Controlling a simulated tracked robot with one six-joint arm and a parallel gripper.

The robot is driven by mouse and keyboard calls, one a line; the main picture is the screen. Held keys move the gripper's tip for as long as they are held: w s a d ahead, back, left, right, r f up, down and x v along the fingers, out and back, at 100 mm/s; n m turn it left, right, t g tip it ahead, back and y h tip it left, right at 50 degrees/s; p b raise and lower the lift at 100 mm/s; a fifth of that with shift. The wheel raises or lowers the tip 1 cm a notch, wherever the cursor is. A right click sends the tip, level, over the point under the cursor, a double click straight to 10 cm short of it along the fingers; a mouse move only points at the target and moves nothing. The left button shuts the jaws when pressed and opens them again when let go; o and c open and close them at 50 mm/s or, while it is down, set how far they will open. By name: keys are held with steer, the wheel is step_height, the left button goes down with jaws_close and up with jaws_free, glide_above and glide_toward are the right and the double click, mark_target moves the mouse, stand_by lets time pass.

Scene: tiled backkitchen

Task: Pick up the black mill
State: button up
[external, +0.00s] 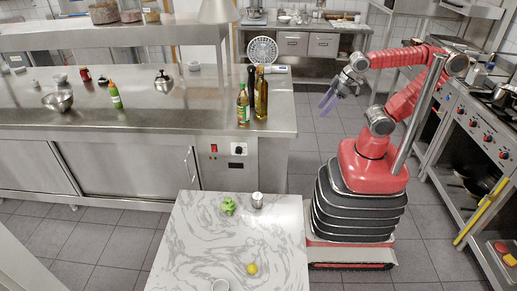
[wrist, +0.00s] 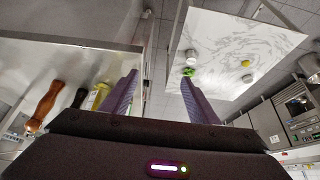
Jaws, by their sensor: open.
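The black mill (external: 251,77) stands upright on the steel counter near its right end. In the external view it is partly hidden behind two bottles; only its dark upper part shows. In the wrist view a slim dark shape at the left, which looks like the black mill (wrist: 79,98), is partly cut off by my gripper body. My gripper (external: 328,100) is open and empty, in the air to the right of the counter's end, apart from the mill. In the wrist view the purple fingers of my gripper (wrist: 160,80) are spread with nothing between them.
A green-labelled bottle (external: 243,104) and a dark oil bottle (external: 261,95) stand close in front of the mill. A brown turned shape (wrist: 43,105) is beside it in the wrist view. A white marble table (external: 205,245) is in the foreground. The floor aisle right of the counter is clear.

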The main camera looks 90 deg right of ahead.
steer(key=w+d+f+m+y, duration=0.2)
steer(key=w+d+f+m, duration=0.1)
steer(key=d+m, duration=0.2)
steer(key=w+d+f+m+y, duration=0.2)
steer(key=w+d+f+m, duration=0.2)
steer(key=d+m, duration=0.2)
steer(key=w+d+f+m+y, duration=0.2)
steer(key=w+d+f+m, duration=0.1)
steer(key=d+m, duration=0.2)
steer(key=shift+w+d+f+m, duration=0.25)
steer(key=shift+w+d+m, duration=0.1)
steer(key=shift+m, duration=0.35)
steer(key=w+d+m+t, duration=0.1)
steer(key=d, duration=0.1)
steer(key=w+d+m+t, duration=0.1)
steer(key=d+m, duration=0.1)
steer(key=w+d+m+t, duration=0.1)
steer(key=w+m, duration=0.1)
steer(key=shift+w+d+r+y, duration=0.1)
steer(key=shift+d+r+y, duration=0.25)
steer(key=shift+d+y, duration=0.05)
steer(key=w+d+r+m+t+h, duration=0.2)
steer(key=w+d+r+m+t, duration=0.6)
steer(key=d, duration=0.5)
step_height(320, 180, up, 3)
steer(key=m, duration=0.2)
steer(key=shift+m+t, duration=0.3)
steer(key=shift+t, duration=0.1)
